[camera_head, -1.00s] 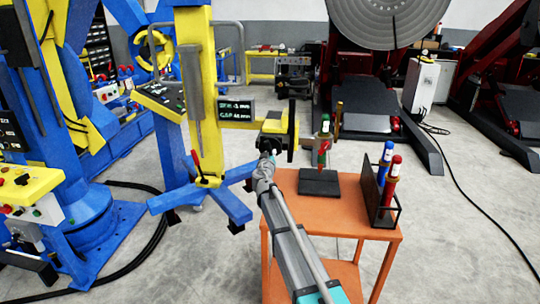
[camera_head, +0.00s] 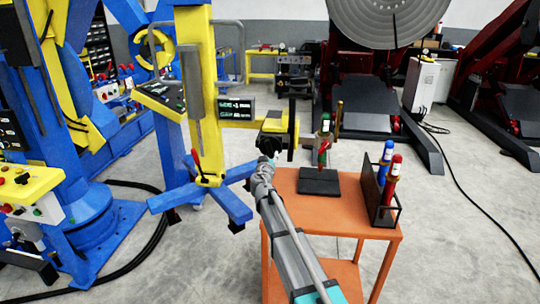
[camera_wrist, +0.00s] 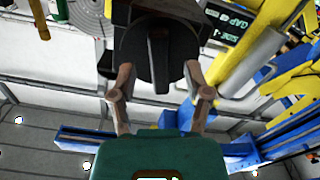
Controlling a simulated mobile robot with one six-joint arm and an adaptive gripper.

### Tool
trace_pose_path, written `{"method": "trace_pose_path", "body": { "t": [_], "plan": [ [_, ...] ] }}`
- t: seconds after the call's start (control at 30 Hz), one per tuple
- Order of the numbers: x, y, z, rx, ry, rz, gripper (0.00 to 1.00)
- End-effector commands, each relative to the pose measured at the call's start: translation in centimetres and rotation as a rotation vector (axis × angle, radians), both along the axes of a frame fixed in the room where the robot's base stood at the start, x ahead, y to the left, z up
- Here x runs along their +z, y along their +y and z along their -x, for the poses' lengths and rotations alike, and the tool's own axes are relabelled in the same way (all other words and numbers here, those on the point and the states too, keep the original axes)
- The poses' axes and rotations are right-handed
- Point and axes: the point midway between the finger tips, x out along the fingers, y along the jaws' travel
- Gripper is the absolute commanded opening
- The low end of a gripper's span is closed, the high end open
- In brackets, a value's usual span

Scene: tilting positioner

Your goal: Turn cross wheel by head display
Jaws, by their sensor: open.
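The head display (camera_head: 236,110) is a small black screen with pale text on the yellow column; its digits are too small to read surely. It also shows, tilted, in the wrist view (camera_wrist: 230,22). Right of it is a yellow head, with the dark cross wheel (camera_head: 268,144) on its near side. In the wrist view the wheel (camera_wrist: 135,45) is a black round part with an upright fin. My gripper (camera_wrist: 158,76) is open, one finger at each side of the wheel's lower part. I cannot tell whether the fingers touch it. In the head view my gripper (camera_head: 264,161) is small and partly hidden.
An orange table (camera_head: 335,215) stands right of my arm, with a black pad (camera_head: 319,182) and a rack (camera_head: 383,200) of red and blue bottles. The blue stand's feet (camera_head: 228,203) spread on the floor at left. A large grey disc stands behind.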

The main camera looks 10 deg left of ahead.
Motion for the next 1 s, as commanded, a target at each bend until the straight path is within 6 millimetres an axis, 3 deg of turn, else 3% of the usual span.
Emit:
{"method": "trace_pose_path", "body": {
  "t": [0.3, 0.5, 0.7, 1.0],
  "plan": [
    [0.0, 0.1, 5.5, 0.001, 0.0, 0.0, 0.63],
    [0.0, 0.1, 7.9, -0.001, 0.001, 0.0, 0.63],
    [0.0, 0.2, 9.0, -0.001, 0.001, 0.0, 0.63],
    [0.0, 0.3, 9.0, -0.001, 0.001, 0.0, 0.63]
  ]
}}
